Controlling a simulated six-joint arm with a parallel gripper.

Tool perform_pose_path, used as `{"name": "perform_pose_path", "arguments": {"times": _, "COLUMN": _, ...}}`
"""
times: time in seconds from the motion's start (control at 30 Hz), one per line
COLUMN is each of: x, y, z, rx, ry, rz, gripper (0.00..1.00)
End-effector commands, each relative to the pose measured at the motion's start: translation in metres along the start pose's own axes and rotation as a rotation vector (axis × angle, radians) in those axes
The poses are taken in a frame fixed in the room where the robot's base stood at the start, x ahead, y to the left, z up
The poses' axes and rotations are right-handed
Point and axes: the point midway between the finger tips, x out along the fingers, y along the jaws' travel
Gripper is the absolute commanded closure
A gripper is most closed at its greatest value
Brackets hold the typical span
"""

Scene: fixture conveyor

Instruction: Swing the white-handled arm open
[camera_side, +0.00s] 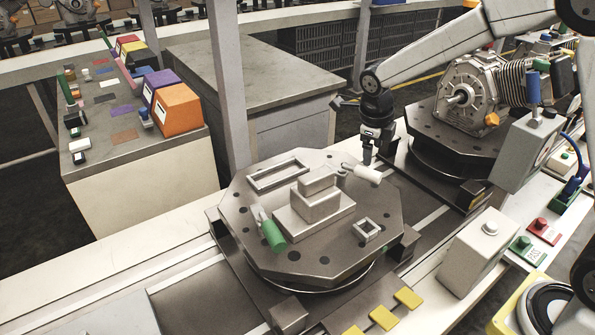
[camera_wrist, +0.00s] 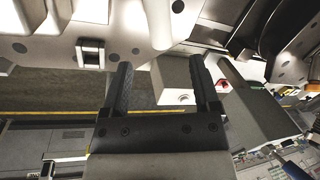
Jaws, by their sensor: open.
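The white-handled arm (camera_side: 362,173) sits at the back right edge of the dark octagonal fixture plate (camera_side: 310,262). Its white cylindrical handle points right. My gripper (camera_side: 367,157) is just above and behind the handle in the side view, pointing down; whether it touches the handle I cannot tell. In the wrist view my gripper (camera_wrist: 160,72) has its two black fingers wide apart, with nothing clearly held between them.
A green-handled arm (camera_side: 272,235) is at the plate's front left. A stepped grey block (camera_side: 318,206) stands mid-plate, with a small square frame (camera_side: 367,229) to its right. A motor unit (camera_side: 470,95) stands behind right. A white button box (camera_side: 480,250) stands at right.

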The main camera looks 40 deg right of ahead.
Motion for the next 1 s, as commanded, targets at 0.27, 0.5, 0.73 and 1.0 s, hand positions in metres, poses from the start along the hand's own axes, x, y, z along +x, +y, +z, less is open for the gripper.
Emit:
{"name": "perform_pose_path", "arguments": {"times": 0.27, "x": -0.001, "y": -0.002, "z": 0.0, "rx": -0.05, "ry": 0.0, "rz": -0.005, "gripper": 1.0}}
{"name": "perform_pose_path", "arguments": {"times": 0.5, "x": -0.004, "y": -0.009, "z": 0.0, "rx": -0.278, "ry": 0.003, "rz": -0.027, "gripper": 1.0}}
{"name": "perform_pose_path", "arguments": {"times": 0.73, "x": -0.01, "y": -0.021, "z": 0.001, "rx": -0.615, "ry": 0.018, "rz": -0.06, "gripper": 1.0}}
{"name": "perform_pose_path", "arguments": {"times": 1.0, "x": -0.017, "y": -0.034, "z": 0.001, "rx": -1.019, "ry": 0.052, "rz": -0.092, "gripper": 1.0}}
